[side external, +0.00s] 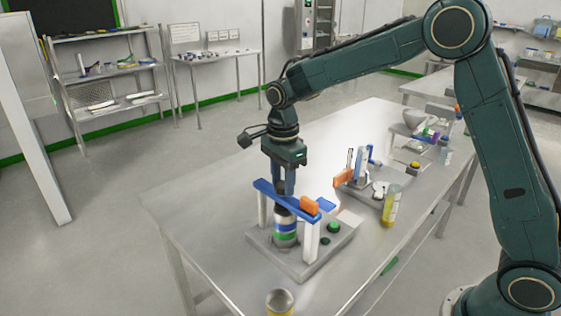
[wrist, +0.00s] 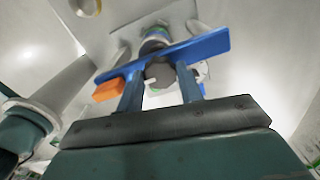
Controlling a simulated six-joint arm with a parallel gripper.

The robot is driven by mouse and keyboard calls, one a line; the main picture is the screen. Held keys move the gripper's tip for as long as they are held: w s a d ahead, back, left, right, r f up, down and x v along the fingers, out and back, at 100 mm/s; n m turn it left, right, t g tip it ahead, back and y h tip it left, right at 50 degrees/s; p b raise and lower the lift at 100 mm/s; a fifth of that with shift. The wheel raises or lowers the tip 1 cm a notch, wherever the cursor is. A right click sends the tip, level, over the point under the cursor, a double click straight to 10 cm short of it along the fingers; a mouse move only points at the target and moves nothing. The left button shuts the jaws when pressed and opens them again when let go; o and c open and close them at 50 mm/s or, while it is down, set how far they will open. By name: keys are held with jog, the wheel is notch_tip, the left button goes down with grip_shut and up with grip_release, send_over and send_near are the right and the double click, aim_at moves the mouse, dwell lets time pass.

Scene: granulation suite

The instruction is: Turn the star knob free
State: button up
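A blue bar (side external: 278,196) lies across two white posts (side external: 311,240) on a grey base plate. Under it stands a jar (side external: 285,227) with white, blue and green bands. My gripper (side external: 284,190) points straight down at the bar's middle. In the wrist view a dark grey knob (wrist: 159,75) lies between the two fingers of my gripper (wrist: 160,72), in front of the blue bar (wrist: 205,46). The fingers are apart, with a narrow gap seeming to show on each side of the knob. The knob's lobes are not clear. An orange block (side external: 311,205) sits at the bar's right part.
A green button (side external: 334,227) is on the base plate (side external: 295,266), right of the jar. A yellow-filled bottle (side external: 391,206) and another fixture with an orange part (side external: 344,178) stand to the right. A can (side external: 280,302) is at the front. The table's left part is clear.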

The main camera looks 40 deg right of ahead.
jog(key=c, duration=0.3)
jog(key=shift+c, duration=0.2)
